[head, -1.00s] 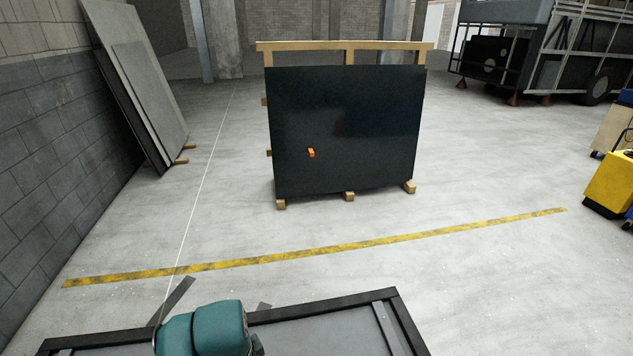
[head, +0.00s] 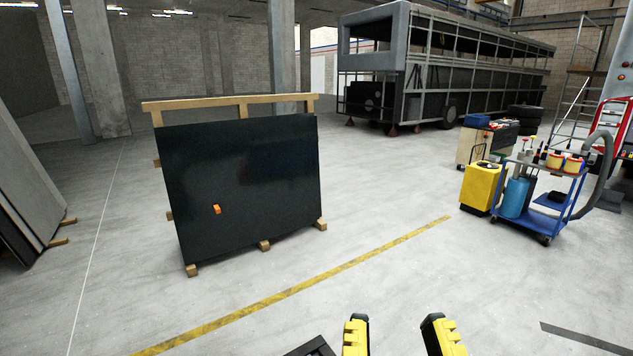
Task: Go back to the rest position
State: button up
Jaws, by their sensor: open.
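My gripper (head: 398,336) shows at the bottom edge of the head view, right of centre. Its two yellow and black fingers stand apart with bare floor between them, so it is open and empty. The rest of my arm is out of the picture. Nothing touches the fingers.
A dark panel (head: 245,180) with an orange piece (head: 217,209) on it leans on a wooden frame (head: 230,103). A yellow-black floor stripe (head: 300,285) crosses in front. A blue trolley (head: 540,200) and a yellow unit (head: 480,188) stand right. A coach frame (head: 440,70) stands behind. Floor between is clear.

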notch_tip(320, 180, up, 24)
jog(key=p, duration=2)
jog(key=shift+f+p, duration=0.25)
jog(key=shift+p, duration=0.1)
